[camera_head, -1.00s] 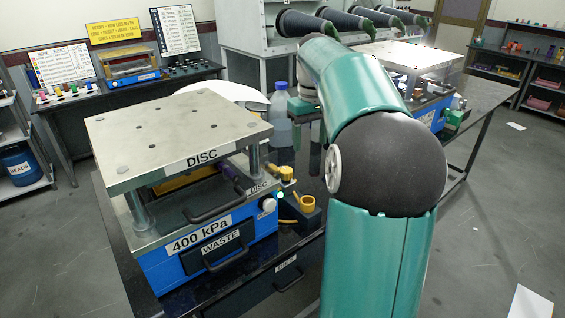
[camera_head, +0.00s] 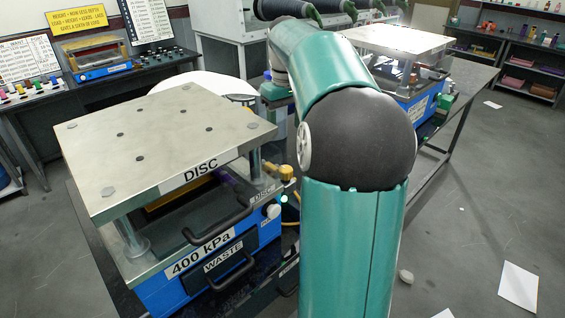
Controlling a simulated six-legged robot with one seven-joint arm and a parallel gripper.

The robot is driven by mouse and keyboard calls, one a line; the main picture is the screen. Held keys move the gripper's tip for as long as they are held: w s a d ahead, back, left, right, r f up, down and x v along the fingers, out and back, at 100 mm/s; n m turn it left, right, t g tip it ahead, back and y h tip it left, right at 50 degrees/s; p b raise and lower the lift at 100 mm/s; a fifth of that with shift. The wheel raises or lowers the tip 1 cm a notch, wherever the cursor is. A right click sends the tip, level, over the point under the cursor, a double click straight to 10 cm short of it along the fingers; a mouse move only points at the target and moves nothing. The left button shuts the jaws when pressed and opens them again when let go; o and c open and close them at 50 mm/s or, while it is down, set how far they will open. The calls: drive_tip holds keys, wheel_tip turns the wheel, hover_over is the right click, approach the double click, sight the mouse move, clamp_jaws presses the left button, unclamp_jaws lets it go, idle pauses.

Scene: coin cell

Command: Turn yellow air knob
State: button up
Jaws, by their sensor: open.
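A yellow knob-like fitting (camera_head: 280,172) sits at the right rear of the near press (camera_head: 160,140), which is labelled DISC and 400 kPa. It is small in the body view, and my arm stands just right of it. My gripper (camera_head: 277,112) hangs behind the press's right rear corner, above and beyond the yellow fitting and apart from it. It is open, though its fingers are small and partly hidden by the press plate and my arm. Nothing shows between them.
A drawer labelled WASTE (camera_head: 222,262) is below. A second press (camera_head: 400,42) stands at the right rear. The floor at right is open, with paper sheets (camera_head: 519,286).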

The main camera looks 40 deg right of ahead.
sight(286, 168)
wheel_tip(286, 168, down, 13)
drive_tip(key=shift+f, duration=0.2)
drive_tip(key=shift+s, duration=0.1)
drive_tip(key=c, duration=1)
